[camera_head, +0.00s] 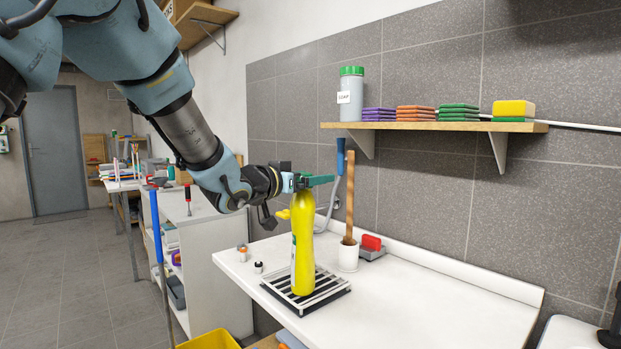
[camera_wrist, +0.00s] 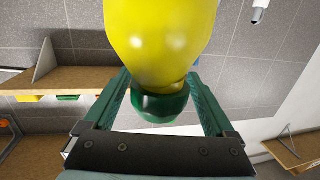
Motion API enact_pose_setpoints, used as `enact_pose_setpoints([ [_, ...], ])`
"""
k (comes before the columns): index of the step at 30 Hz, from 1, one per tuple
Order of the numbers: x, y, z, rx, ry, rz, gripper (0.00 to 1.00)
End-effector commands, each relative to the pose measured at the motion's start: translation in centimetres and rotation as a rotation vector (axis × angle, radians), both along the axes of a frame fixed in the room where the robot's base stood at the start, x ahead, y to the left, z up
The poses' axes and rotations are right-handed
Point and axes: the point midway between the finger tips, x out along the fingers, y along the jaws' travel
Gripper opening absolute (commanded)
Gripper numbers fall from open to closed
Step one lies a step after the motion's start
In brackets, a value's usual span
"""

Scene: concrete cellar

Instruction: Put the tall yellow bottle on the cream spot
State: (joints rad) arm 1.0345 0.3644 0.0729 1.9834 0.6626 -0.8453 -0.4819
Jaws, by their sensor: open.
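The tall yellow bottle (camera_head: 303,250) stands upright on a black-and-white slatted rack (camera_head: 334,291) on the white counter. My gripper (camera_head: 318,181) is at the bottle's top, reaching in from the left. In the wrist view the yellow bottle (camera_wrist: 160,35) fills the upper middle, with its green cap (camera_wrist: 160,106) nearer the palm. My gripper's green fingers (camera_wrist: 158,80) are open, one on each side of the cap and neck, with gaps visible beside the cap. I cannot make out a cream spot in either view.
A brush with a wooden handle in a white holder (camera_head: 348,258) and a red-topped block (camera_head: 371,243) stand behind the bottle. Two small items (camera_head: 258,267) lie to its left. A wall shelf (camera_head: 440,126) holds sponges and a soap container. The counter's right side (camera_head: 440,310) is clear.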

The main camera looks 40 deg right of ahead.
Motion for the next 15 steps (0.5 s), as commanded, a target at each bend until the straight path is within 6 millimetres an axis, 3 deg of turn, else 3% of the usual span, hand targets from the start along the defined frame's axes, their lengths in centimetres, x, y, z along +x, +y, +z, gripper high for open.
enact_pose_setpoints([
  [7, 0.0, 0.8, 0.1, 0.0, 0.0, 0.001, 0.89],
  [15, -0.7, 6.2, 0.3, -0.002, -0.001, 0.003, 0.89],
])
